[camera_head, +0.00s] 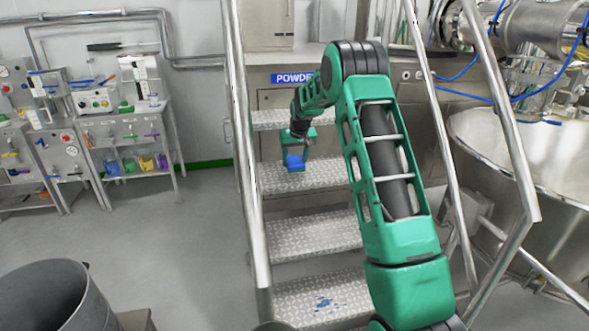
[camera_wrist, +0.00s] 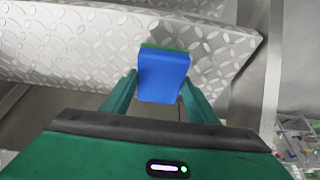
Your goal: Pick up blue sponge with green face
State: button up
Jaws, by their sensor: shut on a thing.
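The blue sponge (camera_wrist: 163,77) is in the wrist view, with a thin strip of its green face along the far edge. My gripper (camera_wrist: 161,88) has its two green fingers on either side of the sponge and is shut on it. In the head view the sponge (camera_head: 295,161) shows as a small blue block at the end of my arm, in front of the stair treads. My gripper (camera_head: 295,150) is just above it there. The inner finger faces are hidden by the sponge in the wrist view.
Metal stairs with patterned treads (camera_head: 312,235) and steel handrails (camera_head: 240,110) stand around my arm. A blue stain (camera_head: 325,303) marks a lower tread. A large steel vessel (camera_head: 540,180) is at right, a grey bin (camera_head: 55,298) at lower left, shelving (camera_head: 130,130) at left. Floor between is open.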

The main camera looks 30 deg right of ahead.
jog(key=s+a+r, duration=0.3)
jog(key=a+r, duration=0.4)
jog(key=a, duration=0.4)
jog(key=shift+a+r, duration=0.15)
jog(key=shift+r, duration=0.2)
